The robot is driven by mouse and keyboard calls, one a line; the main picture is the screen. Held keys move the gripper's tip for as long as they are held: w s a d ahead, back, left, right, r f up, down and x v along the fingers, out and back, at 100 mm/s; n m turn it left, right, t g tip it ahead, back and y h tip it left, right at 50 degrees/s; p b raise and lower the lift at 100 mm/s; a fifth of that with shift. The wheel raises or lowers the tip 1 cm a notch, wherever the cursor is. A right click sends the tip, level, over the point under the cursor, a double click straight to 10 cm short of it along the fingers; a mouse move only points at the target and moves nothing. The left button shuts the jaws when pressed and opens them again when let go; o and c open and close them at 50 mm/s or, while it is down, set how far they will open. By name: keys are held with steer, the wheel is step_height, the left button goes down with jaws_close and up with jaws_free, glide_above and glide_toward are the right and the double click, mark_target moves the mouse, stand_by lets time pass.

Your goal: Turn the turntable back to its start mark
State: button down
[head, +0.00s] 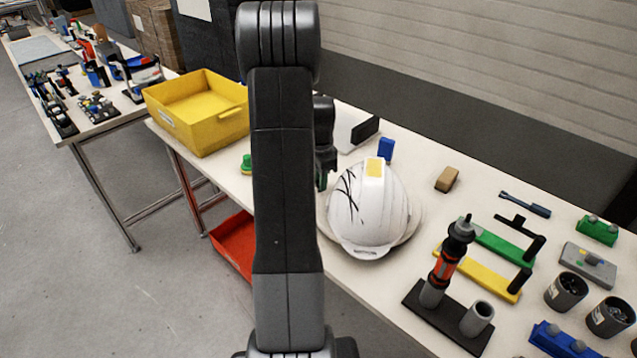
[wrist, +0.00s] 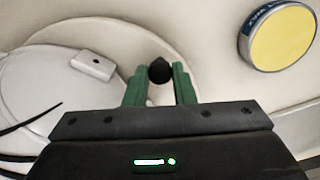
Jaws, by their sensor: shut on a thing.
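The white helmet shell (head: 368,208), with black scribbled lines and a yellow patch, sits on the turntable (head: 414,226), a pale disc mostly hidden under it. My gripper (head: 323,182) is low at the left side of the helmet, partly hidden behind my arm. In the wrist view my gripper's green fingers (wrist: 160,85) are shut on a small black knob (wrist: 160,70). Whether the knob is fixed to the turntable is not clear. Pale curved surfaces with a black line fill the left of that view. I cannot make out a start mark.
A round tin with a yellow lid (wrist: 281,37) is right of the fingers in the wrist view; a small white block (wrist: 92,65) is at left. A yellow bin (head: 197,110) stands at the table's left end. Tools, a tan block (head: 447,179) and cups crowd the right.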

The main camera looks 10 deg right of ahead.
mark_target(330, 180)
steer(key=shift+w+d+m, duration=0.45)
steer(key=shift+w+m, duration=0.15)
steer(key=shift+w, duration=0.05)
steer(key=shift+w+d+m, duration=0.4)
steer(key=shift+w+m, duration=0.2)
steer(key=shift+w+d+m, duration=0.95)
steer(key=shift+m, duration=0.25)
steer(key=c, duration=1.2)
jaws_free()
steer(key=shift+r, duration=0.15)
step_height(330, 180, up, 14)
steer(key=shift+f, duration=0.2)
steer(key=shift+f, duration=0.1)
